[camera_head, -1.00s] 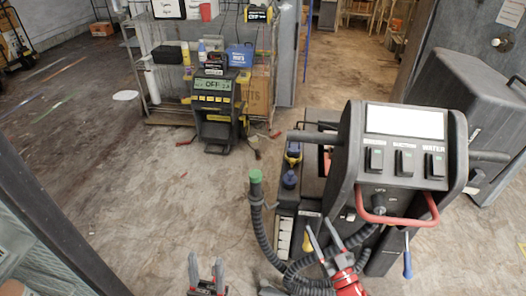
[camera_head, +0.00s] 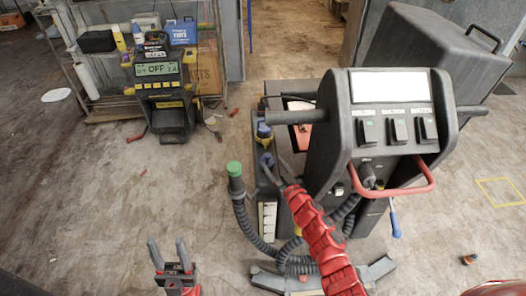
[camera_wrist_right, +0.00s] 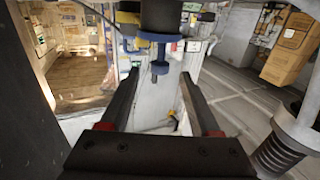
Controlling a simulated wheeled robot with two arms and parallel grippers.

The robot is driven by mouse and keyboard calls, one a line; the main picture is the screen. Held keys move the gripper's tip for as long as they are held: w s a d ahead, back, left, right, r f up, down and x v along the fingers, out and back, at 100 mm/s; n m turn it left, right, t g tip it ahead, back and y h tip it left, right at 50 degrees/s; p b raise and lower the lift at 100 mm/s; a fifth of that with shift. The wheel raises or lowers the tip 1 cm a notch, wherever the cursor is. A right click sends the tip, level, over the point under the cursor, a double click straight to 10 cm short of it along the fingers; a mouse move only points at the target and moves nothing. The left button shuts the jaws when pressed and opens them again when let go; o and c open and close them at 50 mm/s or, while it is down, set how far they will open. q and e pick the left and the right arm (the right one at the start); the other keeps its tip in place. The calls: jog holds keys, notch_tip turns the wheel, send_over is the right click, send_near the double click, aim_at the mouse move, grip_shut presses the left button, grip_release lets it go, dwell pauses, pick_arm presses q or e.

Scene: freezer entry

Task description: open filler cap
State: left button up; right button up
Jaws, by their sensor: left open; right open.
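A dark grey floor-cleaning machine (camera_head: 388,128) stands at right of centre in the head view. Low on its left side are a blue cap-like part (camera_head: 267,160) and another blue and yellow part (camera_head: 263,131); I cannot tell for certain which is the filler cap. My right gripper (camera_head: 284,171) reaches in beside the lower blue part, partly hidden by its red arm. In the right wrist view its open fingers (camera_wrist_right: 158,78) stand either side of a blue disc with a stem (camera_wrist_right: 155,37), apparently not touching it. My left gripper (camera_head: 169,252) is open and empty near the bottom.
A ribbed hose with a green end (camera_head: 235,169) rises left of the machine and coils at its foot. The machine's red handle (camera_head: 392,191) and side bars stick out. A yellow and black charger (camera_head: 161,94) stands by a shelf at back left.

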aim_at(266, 154)
jog(key=b+x, duration=0.1)
jog(key=x, duration=0.7)
jog(key=shift+f+b, duration=0.1)
jog(key=shift+b, duration=0.25)
jog(key=shift+c, duration=0.2)
grip_shut()
dwell(0.9)
